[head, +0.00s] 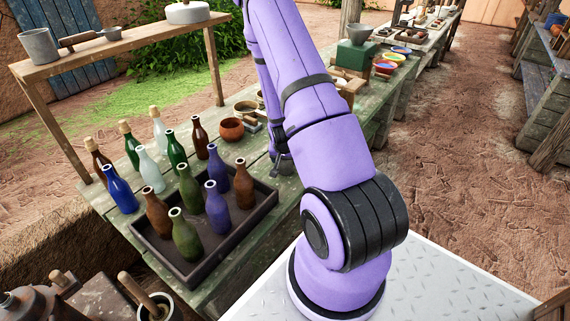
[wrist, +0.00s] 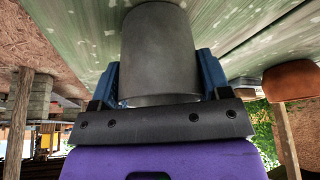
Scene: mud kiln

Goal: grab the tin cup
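The grey tin cup (wrist: 160,55) fills the middle of the wrist view, where the scene appears upside down. In the head view a small grey part of it (head: 285,167) shows on the green table, mostly hidden by my arm and gripper. My gripper (head: 277,157) is at the cup. In the wrist view its blue fingers (wrist: 161,70) stand on either side of the cup, very close to its wall. I cannot tell whether they press on it. The cup looks upright, with its base at the table.
A tray (head: 262,212) of several bottles stands left of my gripper, with more bottles behind it. An orange-brown pot (head: 231,129) stands near the cup; small bowls are behind. Another grey mug (head: 39,47) is on the raised wooden shelf (head: 130,40).

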